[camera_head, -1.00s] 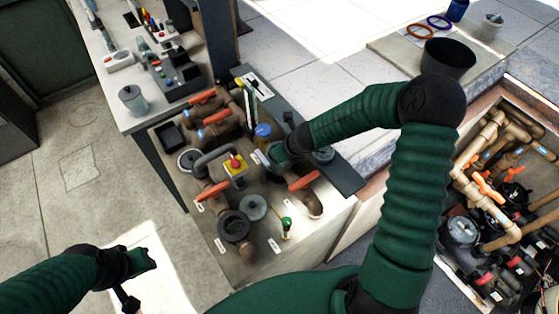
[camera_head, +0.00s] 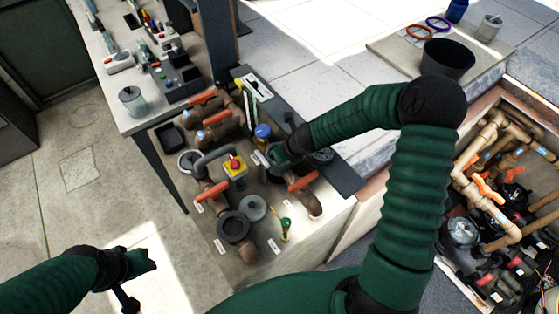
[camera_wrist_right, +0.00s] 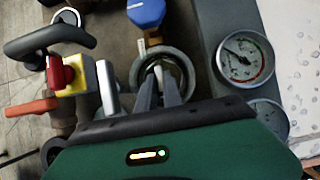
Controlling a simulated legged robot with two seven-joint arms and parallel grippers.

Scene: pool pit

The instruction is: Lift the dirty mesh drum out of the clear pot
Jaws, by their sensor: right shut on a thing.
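My right gripper (camera_head: 277,160) reaches down over the pipework bench in the head view. In the right wrist view its two fingers (camera_wrist_right: 158,88) point into a round, grey-rimmed opening, which looks like the top of the pot (camera_wrist_right: 185,66). They are shut on a slim pale part inside that rim, apparently the top of the mesh drum (camera_wrist_right: 158,74). The drum's mesh and the pot's clear wall are hidden by the fingers and my arm. My left gripper (camera_head: 140,280) hangs over the floor at the lower left, away from the bench; its jaw opening is unclear.
Around the pot stand a blue-capped fitting (camera_head: 262,132), a red knob on a yellow box (camera_head: 235,165), orange-handled pipes (camera_head: 213,192) and a pressure gauge (camera_wrist_right: 246,58). A grey disc (camera_head: 253,207) and black ring (camera_head: 234,227) are at the bench front. A black bucket (camera_head: 447,60) stands upper right.

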